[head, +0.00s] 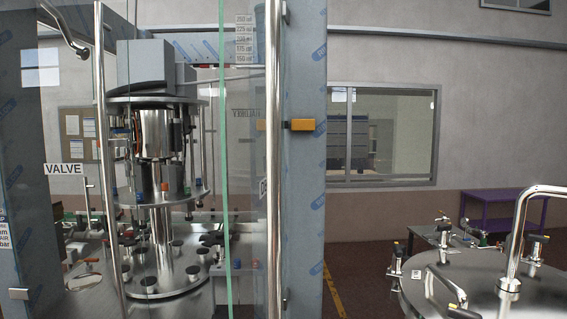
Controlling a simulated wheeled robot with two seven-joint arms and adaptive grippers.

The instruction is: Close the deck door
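A filler enclosure with clear glass door panels fills the left half of the head view. A green glass edge (224,150) runs from top to bottom through its middle. A long upright chrome handle (272,160) stands to the right of that edge, and a second chrome handle (101,160) stands to the left. I cannot tell which panel is the deck door or how far it is open. An orange-brown block (303,125) sits on the film-wrapped post (304,220) at the right. Neither of my grippers is in view.
Behind the glass stands the round filler carousel (158,200). A round steel lid (490,290) with a bent pipe (516,235) and valves is at the lower right. A purple table (505,195) stands farther back. Dark floor shows between the post and the lid.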

